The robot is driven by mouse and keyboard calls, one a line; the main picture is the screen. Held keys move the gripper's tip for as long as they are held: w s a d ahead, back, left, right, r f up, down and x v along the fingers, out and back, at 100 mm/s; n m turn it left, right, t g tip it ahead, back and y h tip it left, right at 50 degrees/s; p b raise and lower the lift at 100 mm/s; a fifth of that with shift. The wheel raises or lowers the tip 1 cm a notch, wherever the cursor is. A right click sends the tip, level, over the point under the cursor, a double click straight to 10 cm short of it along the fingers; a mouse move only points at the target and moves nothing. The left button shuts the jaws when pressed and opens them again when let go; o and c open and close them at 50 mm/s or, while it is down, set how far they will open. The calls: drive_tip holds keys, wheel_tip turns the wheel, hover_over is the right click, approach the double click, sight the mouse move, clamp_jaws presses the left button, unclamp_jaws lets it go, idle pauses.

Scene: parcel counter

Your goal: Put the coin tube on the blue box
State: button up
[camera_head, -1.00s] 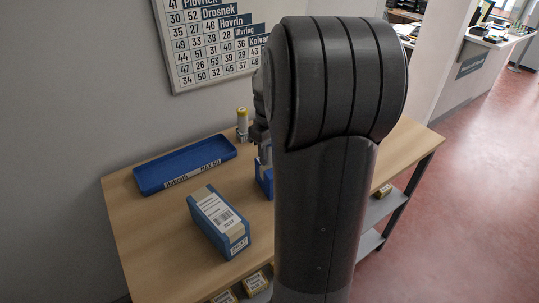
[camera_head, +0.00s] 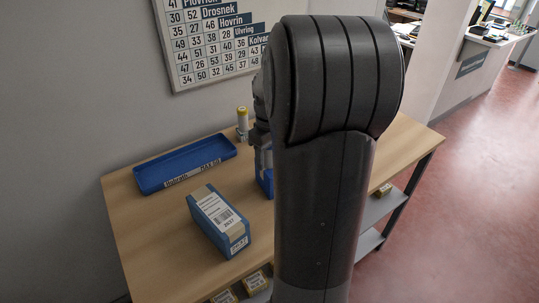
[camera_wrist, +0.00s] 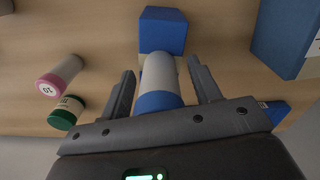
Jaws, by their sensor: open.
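In the wrist view, a coin tube (camera_wrist: 158,78) with a pale grey body and a blue end lies between the two fingers of my gripper (camera_wrist: 160,85). The fingers are open, with a gap on each side of the tube. The small blue box (camera_wrist: 163,30) is just beyond the tube's far end. I cannot tell whether the tube rests on it or only overlaps it in view. In the head view, the blue box (camera_head: 265,177) stands on the table, partly hidden by my arm; the fingers are mostly hidden there.
A pink-capped tube (camera_wrist: 60,76) and a green-capped tube (camera_wrist: 66,112) stand to the left in the wrist view. In the head view, a yellow-topped tube (camera_head: 242,122), a blue tray (camera_head: 149,186) and a labelled blue parcel (camera_head: 220,222) are on the table (camera_head: 150,240).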

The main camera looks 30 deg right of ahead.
wheel_tip(320, 180, up, 11)
drive_tip(key=shift+r, duration=0.5)
drive_tip(key=shift+s+a+r, duration=0.1)
drive_tip(key=shift+a+r, duration=0.15)
drive_tip(key=shift+a, duration=0.1)
drive_tip(key=s+a+f+m+t, duration=0.1)
drive_tip(key=s+a+t, duration=0.4)
drive_tip(key=s+a, duration=1.1)
drive_tip(key=a+m, duration=0.1)
drive_tip(key=a, duration=0.3)
drive_tip(key=shift+s+a+f+m+t, duration=0.15)
drive_tip(key=shift+f+m+t, duration=0.15)
drive_tip(key=shift+f, duration=0.05)
